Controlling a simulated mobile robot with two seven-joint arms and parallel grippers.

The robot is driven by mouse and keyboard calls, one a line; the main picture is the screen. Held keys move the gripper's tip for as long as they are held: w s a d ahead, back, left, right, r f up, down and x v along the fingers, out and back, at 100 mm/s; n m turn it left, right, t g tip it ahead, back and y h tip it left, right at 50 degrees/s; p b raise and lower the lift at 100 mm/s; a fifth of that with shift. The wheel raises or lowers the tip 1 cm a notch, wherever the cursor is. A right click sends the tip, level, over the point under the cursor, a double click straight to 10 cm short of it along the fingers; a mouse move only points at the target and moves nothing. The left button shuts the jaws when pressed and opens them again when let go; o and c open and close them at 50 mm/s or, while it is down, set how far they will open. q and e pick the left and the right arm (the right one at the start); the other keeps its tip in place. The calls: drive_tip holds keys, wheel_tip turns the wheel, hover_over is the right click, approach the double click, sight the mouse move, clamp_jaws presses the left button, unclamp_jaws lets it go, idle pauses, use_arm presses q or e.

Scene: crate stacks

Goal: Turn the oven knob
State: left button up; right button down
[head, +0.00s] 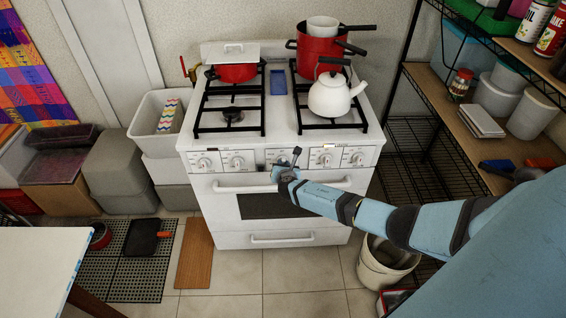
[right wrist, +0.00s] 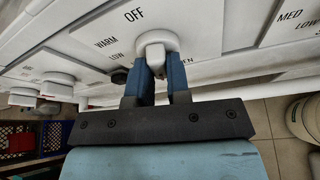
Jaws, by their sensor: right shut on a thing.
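The white stove (head: 222,211) stands against the wall, with a row of knobs on its front panel. My right arm reaches in from the right, and my right gripper (head: 284,168) is at the middle of that panel. In the right wrist view the blue fingers of the gripper (right wrist: 161,72) are shut on the white oven knob (right wrist: 156,41), one on each side. The words OFF, WARM and LOW are printed around the knob. Its exact pointing is hard to tell. In the head view my gripper mostly hides this knob. My left gripper is not in view.
A white kettle (head: 330,98), a red pot (head: 316,58) and a lidded red pan (head: 237,73) stand on the stove. The oven door handle (head: 235,189) runs below the panel. Shelves (head: 463,130) stand right, a bucket (head: 378,277) lower right, and grey crates (head: 112,170) left.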

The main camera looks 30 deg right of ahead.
drive_tip(key=shift+n, duration=0.3)
idle(0.4)
drive_tip(key=c, duration=1.1)
unclamp_jaws()
drive_tip(key=p+v, duration=0.1)
drive_tip(key=v, duration=1.2)
drive_tip(key=shift+s+a+r+p, duration=0.1)
drive_tip(key=shift+s+a+p, duration=0.2)
drive_tip(key=shift+p, duration=0.1)
